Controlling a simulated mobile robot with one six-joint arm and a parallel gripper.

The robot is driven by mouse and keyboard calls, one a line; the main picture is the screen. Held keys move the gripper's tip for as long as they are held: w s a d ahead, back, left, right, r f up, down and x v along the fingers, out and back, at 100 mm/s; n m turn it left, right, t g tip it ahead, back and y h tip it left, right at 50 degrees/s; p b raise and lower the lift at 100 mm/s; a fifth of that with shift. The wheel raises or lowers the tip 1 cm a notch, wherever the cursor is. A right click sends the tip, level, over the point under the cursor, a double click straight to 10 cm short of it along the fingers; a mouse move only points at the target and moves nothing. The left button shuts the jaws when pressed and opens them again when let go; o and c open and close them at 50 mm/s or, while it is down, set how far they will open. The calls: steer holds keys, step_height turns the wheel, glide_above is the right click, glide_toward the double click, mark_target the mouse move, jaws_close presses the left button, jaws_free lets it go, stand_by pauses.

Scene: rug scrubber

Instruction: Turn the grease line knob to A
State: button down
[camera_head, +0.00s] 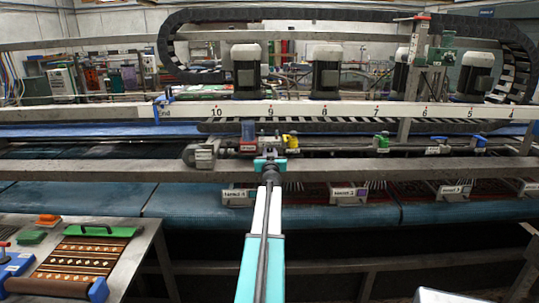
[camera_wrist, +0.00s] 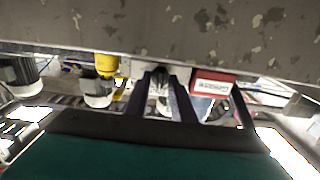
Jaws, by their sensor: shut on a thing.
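My gripper (camera_head: 270,163) is at the pipe line behind the long grey rail in the head view. In the wrist view my two dark fingers (camera_wrist: 163,80) close on a small grey-white knob (camera_wrist: 161,92) from both sides. I take this to be the grease line knob. In the head view my gripper hides it, between a red block (camera_head: 248,135) and a yellow valve (camera_head: 290,141). The wrist view also shows a red-and-white label block (camera_wrist: 212,84) to the right of the fingers and the yellow part (camera_wrist: 106,64) to the left. I cannot read any letter A or the knob's pointer.
The grey rail (camera_head: 130,166) runs across in front of the pipe line, close to my wrist. A green valve (camera_head: 382,141) and blue valves (camera_head: 480,142) stand farther right. Motors stand behind a numbered beam (camera_head: 350,109). A bench (camera_head: 141,228) with brushes and a rug piece is at lower left.

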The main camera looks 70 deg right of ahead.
steer(key=shift+s+d+m+b, duration=0.1)
steer(key=shift+s+m+b, duration=0.15)
steer(key=shift+m, duration=0.55)
steer(key=shift+s+m+b, duration=0.1)
steer(key=shift+m+b, duration=0.1)
steer(key=shift+m, duration=1.2)
